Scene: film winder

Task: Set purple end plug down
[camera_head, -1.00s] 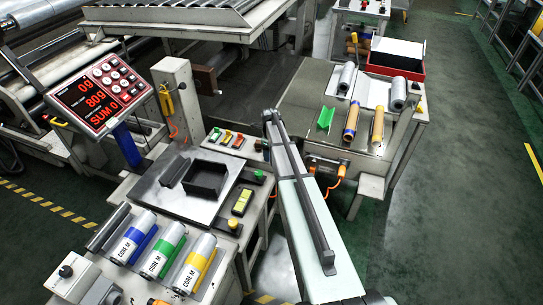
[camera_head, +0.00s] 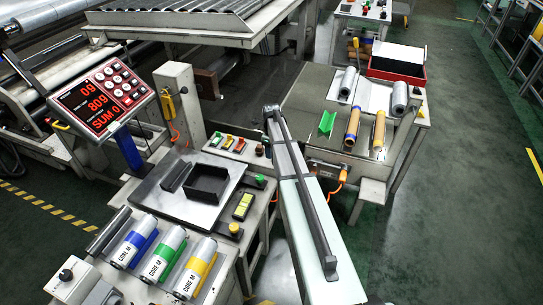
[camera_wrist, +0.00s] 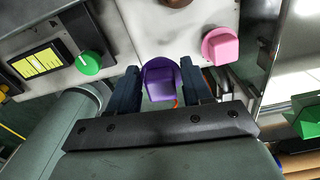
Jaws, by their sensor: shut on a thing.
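The purple end plug (camera_wrist: 159,78) is between the two dark fingers of my gripper (camera_wrist: 160,84) in the wrist view. The fingers are shut on its sides. It is over or near the front edge of a pale machine panel, and I cannot tell whether it touches anything beneath. In the head view my arm reaches up the middle, and its end is beside the workbench's small button panel. The plug cannot be made out there.
In the wrist view a pink plug or knob (camera_wrist: 221,45) is to the right and a green knob (camera_wrist: 88,62) to the left. In the head view a black tray (camera_head: 207,184), a green V-shaped holder (camera_head: 327,123) and several film rolls stand on the benches.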

